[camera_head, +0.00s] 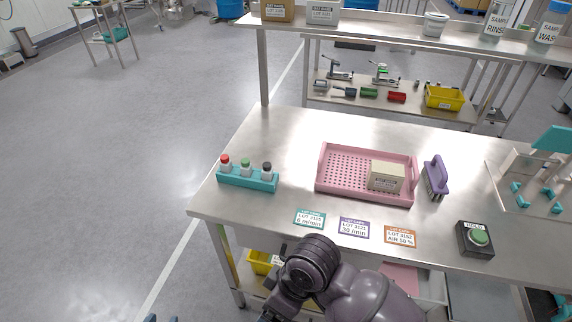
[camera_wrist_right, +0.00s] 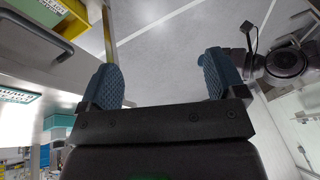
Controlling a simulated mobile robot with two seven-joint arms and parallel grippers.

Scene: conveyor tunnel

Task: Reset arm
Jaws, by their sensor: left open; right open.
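My left gripper (camera_head: 161,319) barely shows at the bottom edge of the head view, left of the bench. Only its two blue-grey fingertips are visible; they are apart with nothing seen between them. My right gripper (camera_wrist_right: 160,78) fills the lower middle of the right wrist view. Its two ribbed blue-grey fingers are wide apart and empty, with grey floor behind the gap. I cannot make out the right gripper in the head view. A dark arm link of mine (camera_head: 350,290) covers part of the bench's front edge.
The steel bench (camera_head: 290,135) holds a teal vial rack (camera_head: 247,182), a pink tray (camera_head: 335,188) with a box (camera_head: 386,176), a purple-handled brush (camera_head: 435,178), several cards and a HOLD button (camera_head: 476,240). A yellow bin (camera_wrist_right: 45,22) is close by in the wrist view. Floor left is clear.

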